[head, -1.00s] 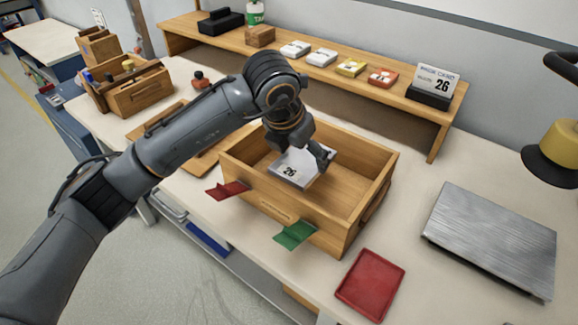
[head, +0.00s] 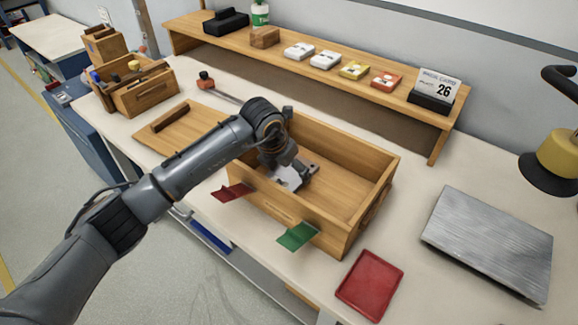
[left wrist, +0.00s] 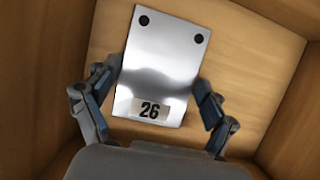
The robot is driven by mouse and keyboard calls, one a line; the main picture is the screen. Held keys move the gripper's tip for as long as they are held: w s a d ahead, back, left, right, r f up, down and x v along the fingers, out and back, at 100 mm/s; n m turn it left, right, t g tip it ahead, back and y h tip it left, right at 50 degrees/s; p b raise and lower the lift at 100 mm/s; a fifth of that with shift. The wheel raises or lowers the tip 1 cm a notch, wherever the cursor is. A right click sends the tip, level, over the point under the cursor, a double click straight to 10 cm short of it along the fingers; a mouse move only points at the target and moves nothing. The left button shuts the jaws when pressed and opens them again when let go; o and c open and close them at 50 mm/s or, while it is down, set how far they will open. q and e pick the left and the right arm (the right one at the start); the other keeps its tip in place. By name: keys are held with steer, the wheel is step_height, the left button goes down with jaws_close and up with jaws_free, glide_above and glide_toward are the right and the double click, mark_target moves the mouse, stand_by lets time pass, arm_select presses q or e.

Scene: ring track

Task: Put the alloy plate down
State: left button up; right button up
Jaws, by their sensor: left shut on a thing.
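The alloy plate (left wrist: 162,70) is a bright metal sheet with two dark holes near its top edge and a "26" label at the bottom, seen in the left wrist view. My left gripper (left wrist: 155,103) is shut on it, one finger at each side edge. In the head view the plate (head: 286,180) is inside the wooden box (head: 340,205), partly hidden by my left gripper (head: 299,174). I cannot tell whether it touches the box floor. My right gripper is not in view.
A red tray (head: 369,284) and a brushed metal slab (head: 489,243) lie to the right. A shelf (head: 330,75) with small boxes and a "26" card (head: 439,86) stands behind. The box's right part is empty.

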arm_select(q)
steer(key=o, duration=1.5)
steer(key=shift+c, duration=0.2)
steer(key=b+v, duration=0.1)
steer(key=v, duration=1.1)
steer(key=shift+b, duration=0.35)
steer(key=shift+d, duration=0.1)
